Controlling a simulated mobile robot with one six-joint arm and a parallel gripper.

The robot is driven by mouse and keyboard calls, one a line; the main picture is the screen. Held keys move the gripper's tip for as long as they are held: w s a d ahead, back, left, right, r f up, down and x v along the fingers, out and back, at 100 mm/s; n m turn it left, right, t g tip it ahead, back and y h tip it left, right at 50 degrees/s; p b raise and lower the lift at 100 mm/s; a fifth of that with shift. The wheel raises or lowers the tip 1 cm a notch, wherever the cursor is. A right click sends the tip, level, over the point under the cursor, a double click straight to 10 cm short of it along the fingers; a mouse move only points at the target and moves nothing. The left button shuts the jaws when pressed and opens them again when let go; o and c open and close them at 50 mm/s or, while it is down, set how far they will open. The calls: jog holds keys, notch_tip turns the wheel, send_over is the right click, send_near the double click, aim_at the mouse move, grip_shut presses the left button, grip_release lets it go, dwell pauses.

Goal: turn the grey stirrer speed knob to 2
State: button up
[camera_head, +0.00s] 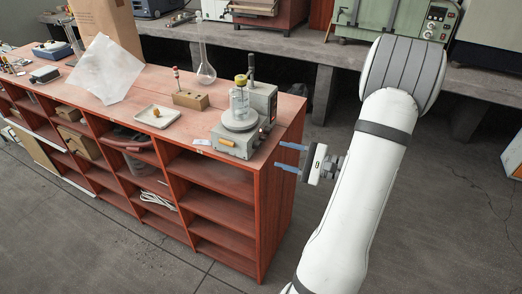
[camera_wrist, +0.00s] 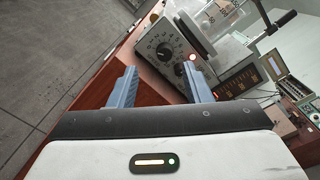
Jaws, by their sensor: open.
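The stirrer (camera_head: 238,138) is a grey unit with a round plate and a glass vessel on top, at the right end of the red-brown shelf unit. In the wrist view, its side panel (camera_wrist: 182,33) carries a dark round knob (camera_wrist: 164,52) within a ring of pale scale marks. The knob's pointer is too small to read. A lit reddish-white spot (camera_wrist: 192,57) is beside the dial. My gripper (camera_head: 285,157) is open and empty, to the right of the stirrer and apart from it. In the wrist view, its blue fingers (camera_wrist: 160,68) stand either side of the dial's line of sight.
A white tray (camera_head: 148,123), a wooden block (camera_head: 189,100) and a glass flask (camera_head: 205,66) stand left of the stirrer on the shelf top (camera_head: 175,82). A concrete bench (camera_head: 290,42) with equipment runs behind. Open floor (camera_head: 345,150) lies right of the shelf.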

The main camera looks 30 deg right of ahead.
aim_at(260, 147)
jog(key=shift+t, duration=0.3)
jog(key=x, duration=0.4)
jog(key=p+x, duration=0.1)
jog(key=x, duration=0.2)
jog(key=shift+w+d+f, duration=0.2)
jog(key=shift+w+d, duration=0.1)
jog(key=shift+w, duration=0.05)
jog(key=shift+c, duration=0.2)
jog(key=c, duration=0.9)
jog(key=shift+a, duration=0.15)
grip_shut()
jog(key=shift+m, duration=0.3)
